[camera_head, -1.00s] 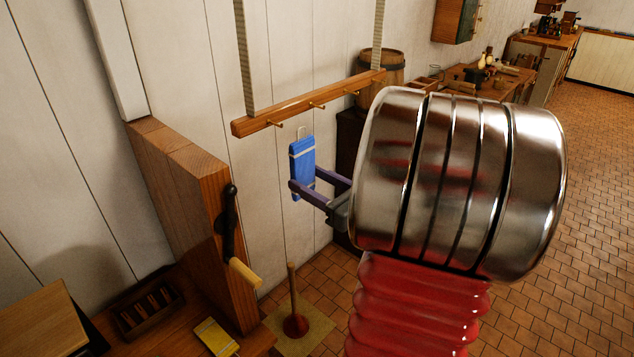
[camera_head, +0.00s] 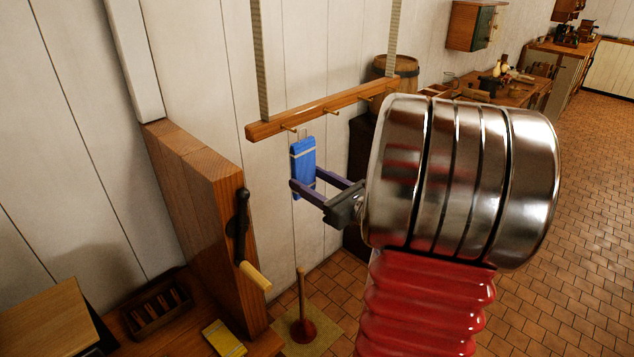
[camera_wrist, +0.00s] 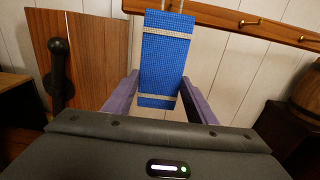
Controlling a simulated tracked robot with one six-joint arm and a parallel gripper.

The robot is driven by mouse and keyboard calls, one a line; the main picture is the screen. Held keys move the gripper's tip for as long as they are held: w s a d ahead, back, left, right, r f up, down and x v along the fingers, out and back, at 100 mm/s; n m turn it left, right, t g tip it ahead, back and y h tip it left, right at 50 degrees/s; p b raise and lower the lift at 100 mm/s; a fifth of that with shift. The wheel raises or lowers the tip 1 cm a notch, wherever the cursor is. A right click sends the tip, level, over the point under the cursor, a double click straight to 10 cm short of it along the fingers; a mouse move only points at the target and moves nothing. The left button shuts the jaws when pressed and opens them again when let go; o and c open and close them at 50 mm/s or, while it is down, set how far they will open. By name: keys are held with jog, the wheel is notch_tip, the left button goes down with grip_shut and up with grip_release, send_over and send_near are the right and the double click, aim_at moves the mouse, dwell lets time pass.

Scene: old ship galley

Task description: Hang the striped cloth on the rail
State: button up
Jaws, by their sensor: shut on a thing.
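The blue cloth (camera_head: 303,158) with pale stripes hangs upright in my gripper (camera_head: 306,178), which is shut on it. It also fills the middle of the wrist view (camera_wrist: 164,55), between my purple fingers, with a pale loop at its top. The wooden rail (camera_head: 335,107) hangs from two straps and carries several brass hooks. The cloth is just below the rail, close to the left-end hook (camera_head: 289,128). In the wrist view the loop overlaps the rail (camera_wrist: 230,20); I cannot tell whether it touches a hook.
A yellow cloth (camera_head: 224,338) lies on the counter below. A plunger (camera_head: 302,325) stands on the floor. A barrel (camera_head: 396,68) is behind the rail's right end.

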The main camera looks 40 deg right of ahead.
aim_at(307, 181)
jog(key=shift+w, duration=1.35)
dwell(1.1)
jog(key=shift+w+f, duration=0.3)
jog(key=shift+f, duration=0.15)
dwell(1.1)
dwell(0.3)
jog(key=o, duration=1.2)
jog(key=shift+o, duration=0.2)
jog(key=shift+s, duration=0.1)
jog(key=s, duration=1.3)
jog(key=shift+s+d, duration=0.15)
jog(key=shift+s, duration=0.15)
